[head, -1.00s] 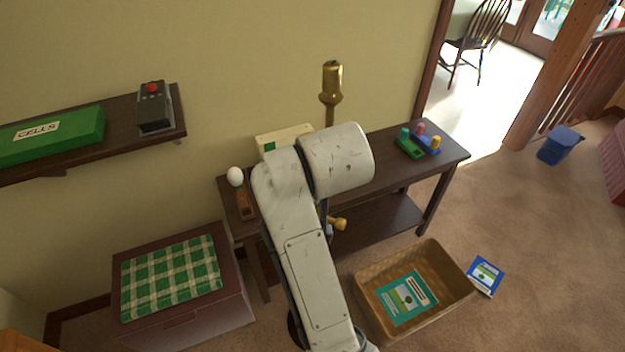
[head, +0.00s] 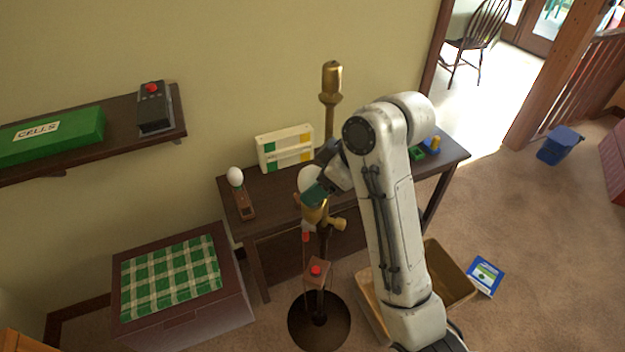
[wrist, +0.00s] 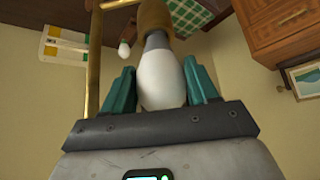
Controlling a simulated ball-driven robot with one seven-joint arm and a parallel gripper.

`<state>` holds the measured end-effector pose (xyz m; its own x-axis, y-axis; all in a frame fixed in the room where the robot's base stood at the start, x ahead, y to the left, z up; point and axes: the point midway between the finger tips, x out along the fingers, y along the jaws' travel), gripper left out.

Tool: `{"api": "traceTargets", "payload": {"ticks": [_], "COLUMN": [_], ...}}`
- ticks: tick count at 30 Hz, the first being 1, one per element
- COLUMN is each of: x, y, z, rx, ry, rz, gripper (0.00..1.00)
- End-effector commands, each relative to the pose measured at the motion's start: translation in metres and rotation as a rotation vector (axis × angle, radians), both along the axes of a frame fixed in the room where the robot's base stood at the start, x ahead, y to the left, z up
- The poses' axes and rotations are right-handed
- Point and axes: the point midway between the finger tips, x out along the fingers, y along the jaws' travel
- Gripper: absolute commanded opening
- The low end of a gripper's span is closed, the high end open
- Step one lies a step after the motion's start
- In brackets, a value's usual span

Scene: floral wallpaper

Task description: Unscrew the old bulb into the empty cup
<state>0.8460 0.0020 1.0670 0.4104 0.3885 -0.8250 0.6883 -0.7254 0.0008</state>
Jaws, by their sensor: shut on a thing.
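The old bulb (head: 308,178) is white and sits at the brass lamp socket (head: 315,216), in front of the dark table. In the wrist view the bulb (wrist: 158,82) lies between my gripper's teal fingers (wrist: 155,92), its neck pointing into the brass socket (wrist: 155,15). My gripper (head: 316,193) is shut on the bulb; whether the thread is engaged cannot be told. A second white bulb (head: 235,176) stands at the far end of a small wooden holder (head: 245,208) on the table's left end. An empty cup cannot be clearly made out.
A cream box (head: 285,148) stands at the table's back beside a tall brass post (head: 330,90). The lamp's round dark base (head: 318,325) and a red-button box (head: 316,272) are below.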

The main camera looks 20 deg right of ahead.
Motion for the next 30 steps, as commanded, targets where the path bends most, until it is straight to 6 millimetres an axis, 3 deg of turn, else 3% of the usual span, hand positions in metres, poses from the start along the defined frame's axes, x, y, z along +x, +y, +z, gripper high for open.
{"api": "traceTargets", "payload": {"ticks": [4,5,14,22,30], "x": [0.0006,0.0006,0.0002,-0.0006,-0.0036], "y": [0.0003,0.0003,0.0003,0.0018,0.0089], "z": [-0.0001,-0.0001,-0.0002,-0.0007,-0.0009], "rx": [0.001,0.001,0.000,-0.001,-0.002], "ry": [-0.001,-0.001,0.000,0.001,-0.001], "rz": [-0.002,-0.002,-0.002,-0.037,-0.479], "gripper": [0.22,0.59,0.88,0.88,0.88]}}
